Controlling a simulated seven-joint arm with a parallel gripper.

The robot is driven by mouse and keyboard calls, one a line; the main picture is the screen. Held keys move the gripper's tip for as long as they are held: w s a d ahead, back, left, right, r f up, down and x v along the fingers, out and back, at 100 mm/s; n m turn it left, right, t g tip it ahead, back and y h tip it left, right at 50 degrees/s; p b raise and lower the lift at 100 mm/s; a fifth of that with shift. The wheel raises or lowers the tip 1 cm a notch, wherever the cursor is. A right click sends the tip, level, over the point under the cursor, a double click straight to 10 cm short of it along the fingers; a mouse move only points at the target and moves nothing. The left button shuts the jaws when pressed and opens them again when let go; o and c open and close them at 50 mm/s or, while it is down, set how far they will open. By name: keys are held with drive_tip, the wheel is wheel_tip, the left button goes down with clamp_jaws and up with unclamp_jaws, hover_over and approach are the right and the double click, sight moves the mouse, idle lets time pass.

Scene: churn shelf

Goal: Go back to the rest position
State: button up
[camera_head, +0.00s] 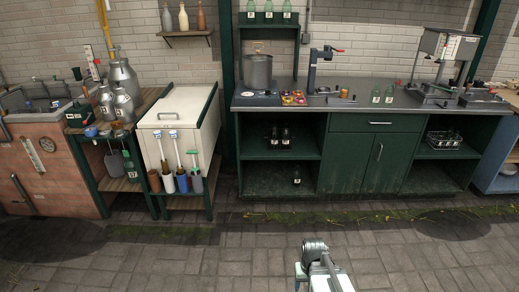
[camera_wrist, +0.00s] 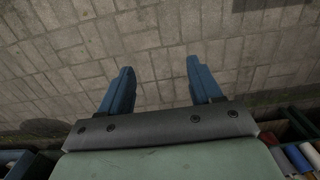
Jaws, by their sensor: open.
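My gripper shows in the wrist view (camera_wrist: 160,88), with its two blue fingers spread apart and nothing between them. Behind the fingers is only grey paving. In the head view my arm (camera_head: 318,265) stands at the bottom centre, over the paved floor and well in front of the furniture. The gripper's fingertips cannot be made out in the head view.
A green workbench (camera_head: 375,122) with a pot (camera_head: 258,71), bottles and a tap stands at the back. A white chest (camera_head: 180,115) and metal milk cans (camera_head: 123,78) are at the left. The paved floor (camera_head: 200,262) around my arm is clear.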

drive_tip(key=s+f+g, duration=0.3)
drive_tip(key=s+f, duration=0.6)
drive_tip(key=s, duration=0.5)
drive_tip(key=s+f+g, duration=0.3)
drive_tip(key=s+f, duration=0.6)
drive_tip(key=s, duration=0.5)
drive_tip(key=shift+f, duration=0.25)
drive_tip(key=shift+s, duration=0.1)
idle(0.5)
